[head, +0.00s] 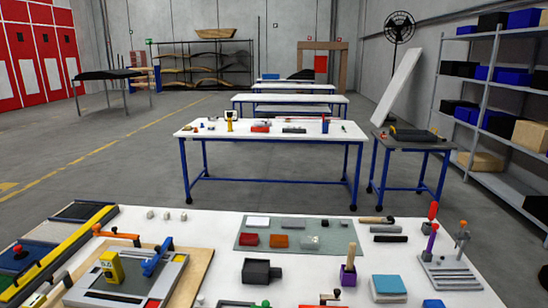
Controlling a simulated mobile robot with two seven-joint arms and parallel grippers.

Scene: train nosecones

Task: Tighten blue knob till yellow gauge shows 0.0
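A small yellow box-like device (111,266), which looks like the yellow gauge, stands on a grey framed plate (118,296) at the front left of the near white table. Its reading is too small to make out. A blue clamp-like part (158,257) sits at the back right of the same plate, apart from the yellow device. I cannot tell whether it is the blue knob. Neither of my grippers is in view.
The near table (212,240) also holds a long yellow bar (66,246), an orange clamp (115,235), a black block (261,271), a grey-green mat (341,236) and a tool stand (449,272). A blue-legged table (270,138) stands beyond, across open floor.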

